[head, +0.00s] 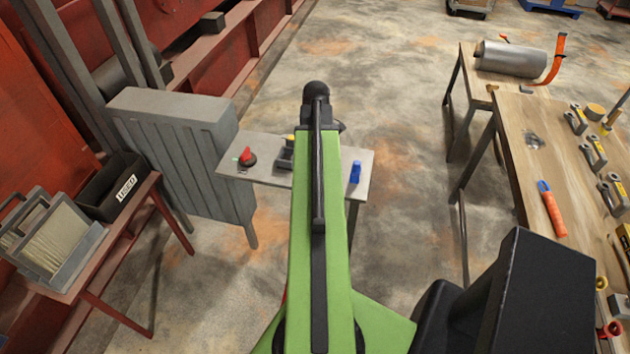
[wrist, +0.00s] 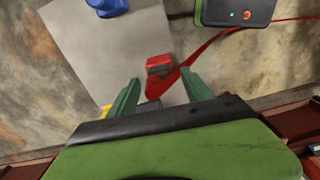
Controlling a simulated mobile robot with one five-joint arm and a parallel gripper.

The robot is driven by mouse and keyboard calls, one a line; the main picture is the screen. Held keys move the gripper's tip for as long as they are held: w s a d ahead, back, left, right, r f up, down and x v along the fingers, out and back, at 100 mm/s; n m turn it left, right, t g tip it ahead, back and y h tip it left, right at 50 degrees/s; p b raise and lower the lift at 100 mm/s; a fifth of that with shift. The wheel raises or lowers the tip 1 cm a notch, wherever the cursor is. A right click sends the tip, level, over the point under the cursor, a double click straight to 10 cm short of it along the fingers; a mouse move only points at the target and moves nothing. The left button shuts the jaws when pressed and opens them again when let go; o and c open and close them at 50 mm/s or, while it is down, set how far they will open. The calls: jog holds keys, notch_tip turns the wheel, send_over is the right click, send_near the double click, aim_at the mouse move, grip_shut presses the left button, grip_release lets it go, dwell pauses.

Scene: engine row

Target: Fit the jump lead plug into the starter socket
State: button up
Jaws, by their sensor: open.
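A red plug (wrist: 159,65) with a dark end lies over the grey table top in the wrist view, with a red lead (wrist: 205,48) trailing off to the right. My gripper (wrist: 160,79) is open, its two green fingers apart on either side of the near part of the plug and lead. Whether a finger touches them I cannot tell. In the head view my arm hides the fingers and the plug. A dark grey block (head: 284,160) on the small table may be the starter socket; my arm partly covers that area.
The small grey table (head: 226,152) also holds a red-topped item (head: 247,157) and a blue item (head: 355,172).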

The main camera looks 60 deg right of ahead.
notch_tip(320, 180, down, 4)
jog(key=shift+w+r+b, duration=0.1)
jog(key=shift+r+b, duration=0.1)
jog(key=shift+b, duration=0.85)
jog(key=shift+r, duration=0.2)
grip_shut()
